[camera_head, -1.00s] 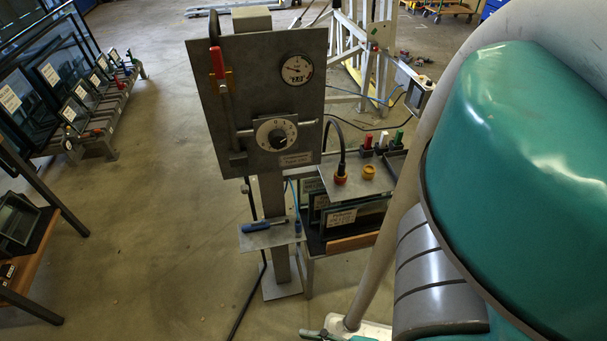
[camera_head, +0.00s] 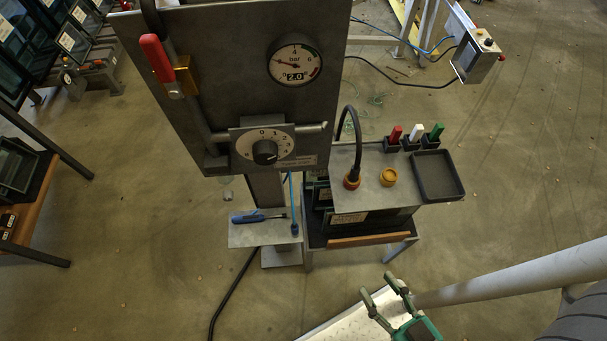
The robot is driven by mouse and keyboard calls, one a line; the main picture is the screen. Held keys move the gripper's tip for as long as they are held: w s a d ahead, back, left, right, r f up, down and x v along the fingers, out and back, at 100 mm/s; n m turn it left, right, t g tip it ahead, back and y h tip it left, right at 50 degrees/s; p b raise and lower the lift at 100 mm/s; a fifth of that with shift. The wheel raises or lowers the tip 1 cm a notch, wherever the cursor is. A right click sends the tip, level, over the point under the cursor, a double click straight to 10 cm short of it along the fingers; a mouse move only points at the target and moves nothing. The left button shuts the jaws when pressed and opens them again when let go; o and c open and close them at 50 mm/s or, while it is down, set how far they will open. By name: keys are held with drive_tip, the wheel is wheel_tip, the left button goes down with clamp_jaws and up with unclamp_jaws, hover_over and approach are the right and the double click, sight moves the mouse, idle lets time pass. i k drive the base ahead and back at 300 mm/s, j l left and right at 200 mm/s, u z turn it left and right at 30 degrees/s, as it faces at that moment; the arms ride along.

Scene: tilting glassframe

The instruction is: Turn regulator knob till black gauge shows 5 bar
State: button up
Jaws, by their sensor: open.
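The black gauge (camera_head: 294,64) sits at the upper right of the grey upright panel (camera_head: 220,60). Its face is white with a black rim, and its digital window reads 2.0, with "bar" printed above. The regulator knob (camera_head: 265,151) is black, on a pale round dial with numbers, low on the same panel. My gripper (camera_head: 381,296) is at the bottom of the view, its two fingers spread apart and empty. It is well below and to the right of the knob, touching nothing on the panel.
A red-handled lever (camera_head: 161,58) is at the panel's left. A small shelf with a blue tool (camera_head: 258,217) juts out below. At right, a side table holds a black cable with an orange plug (camera_head: 352,181), a yellow cap (camera_head: 388,177) and a black tray (camera_head: 438,175).

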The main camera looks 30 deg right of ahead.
sight(264, 153)
drive_tip(key=k+l+u, duration=0.1)
drive_tip(key=u, duration=0.85)
drive_tip(key=k+u, duration=0.15)
drive_tip(key=u, duration=0.35)
drive_tip(key=k, duration=0.3)
drive_tip(key=l+u, duration=0.05)
